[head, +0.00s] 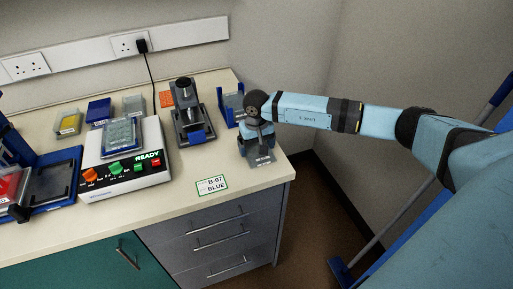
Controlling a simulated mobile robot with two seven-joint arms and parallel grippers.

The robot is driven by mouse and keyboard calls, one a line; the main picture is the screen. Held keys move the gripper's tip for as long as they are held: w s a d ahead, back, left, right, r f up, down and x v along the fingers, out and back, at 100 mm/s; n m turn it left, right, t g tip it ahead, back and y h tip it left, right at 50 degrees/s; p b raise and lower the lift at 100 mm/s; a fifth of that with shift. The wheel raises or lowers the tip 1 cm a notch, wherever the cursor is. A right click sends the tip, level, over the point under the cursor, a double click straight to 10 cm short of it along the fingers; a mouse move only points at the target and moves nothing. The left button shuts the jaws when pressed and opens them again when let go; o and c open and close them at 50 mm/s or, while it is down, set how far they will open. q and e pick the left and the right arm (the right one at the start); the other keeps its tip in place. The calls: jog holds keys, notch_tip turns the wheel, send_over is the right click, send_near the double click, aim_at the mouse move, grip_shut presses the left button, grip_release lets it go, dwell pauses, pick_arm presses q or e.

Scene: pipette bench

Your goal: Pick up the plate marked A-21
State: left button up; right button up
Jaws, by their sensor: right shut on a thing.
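No marking A-21 is readable in the head view. My right gripper (261,139) is at the right end of the bench, pointing down. It is shut on a small dark grey piece (261,158) with a tiny pale label, too small to read. I cannot tell whether the piece touches the bench top. A clear well plate (121,133) sits on the white device with the READY display. My left gripper is not in view.
The white device (125,175) has coloured buttons. A grey stand (190,122) and a blue holder (231,106) are left of my right gripper. A card reading B-07 BLUE (212,185) lies near the bench's front edge. A blue tray (62,178) is at left.

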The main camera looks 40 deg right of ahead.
aim_at(257, 148)
jog(key=shift+r, duration=0.1)
notch_tip(257, 148, up, 20)
jog(key=b, duration=0.2)
dwell(0.3)
dwell(0.4)
jog(key=shift+r+p, duration=0.55)
jog(key=shift+r, duration=0.85)
